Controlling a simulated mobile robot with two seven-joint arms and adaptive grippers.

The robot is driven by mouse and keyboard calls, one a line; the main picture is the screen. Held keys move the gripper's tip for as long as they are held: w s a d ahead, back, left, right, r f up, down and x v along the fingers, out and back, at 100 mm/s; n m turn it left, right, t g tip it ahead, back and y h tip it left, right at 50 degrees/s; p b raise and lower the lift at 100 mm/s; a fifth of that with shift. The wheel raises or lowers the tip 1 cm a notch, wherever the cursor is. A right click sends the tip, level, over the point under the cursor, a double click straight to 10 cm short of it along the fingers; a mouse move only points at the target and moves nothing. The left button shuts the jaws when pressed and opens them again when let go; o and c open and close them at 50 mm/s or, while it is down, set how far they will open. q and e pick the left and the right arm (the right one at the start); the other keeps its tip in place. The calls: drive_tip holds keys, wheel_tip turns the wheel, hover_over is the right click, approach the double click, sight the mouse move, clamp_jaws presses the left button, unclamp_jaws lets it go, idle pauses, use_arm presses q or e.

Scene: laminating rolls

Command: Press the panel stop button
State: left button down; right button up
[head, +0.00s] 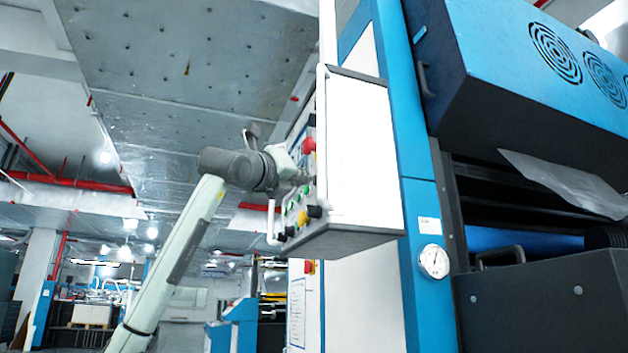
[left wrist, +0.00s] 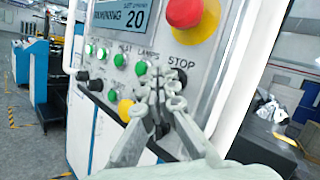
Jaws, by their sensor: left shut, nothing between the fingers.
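The control panel (left wrist: 105,30) shows in the left wrist view with a display reading 20, a red mushroom button on a yellow base (left wrist: 193,14), and rows of green, black and yellow buttons. A black button (left wrist: 180,76) sits under the STOP label, partly behind my fingers. My left gripper (left wrist: 163,92) is shut and empty, its fingertips in front of the panel, just left of and below that button. I cannot tell whether they touch the panel. In the head view my left gripper (head: 298,178) is at the panel box (head: 362,150), seen edge-on. My right gripper is not in view.
A white handle bar (head: 272,222) stands out at the panel's near side. The large blue machine (head: 545,60) with a gauge (head: 434,261) fills the right. In the left wrist view a yellow button (left wrist: 126,110) and black buttons lie near or behind my fingers.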

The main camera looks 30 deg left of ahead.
use_arm(q)
drive_tip(key=shift+w+d, duration=0.3)
idle(0.4)
drive_tip(key=shift+s+a, duration=0.1)
drive_tip(key=shift+a, duration=0.05)
drive_tip(key=shift+s+a, duration=0.45)
drive_tip(key=shift+s, duration=0.1)
drive_tip(key=shift+s, duration=0.1)
drive_tip(key=s+a, duration=0.1)
drive_tip(key=s+a+b, duration=0.1)
drive_tip(key=s+a, duration=0.1)
drive_tip(key=shift+s+a, duration=0.1)
drive_tip(key=shift+s, duration=0.2)
idle(0.4)
drive_tip(key=shift+f, duration=0.1)
idle(0.6)
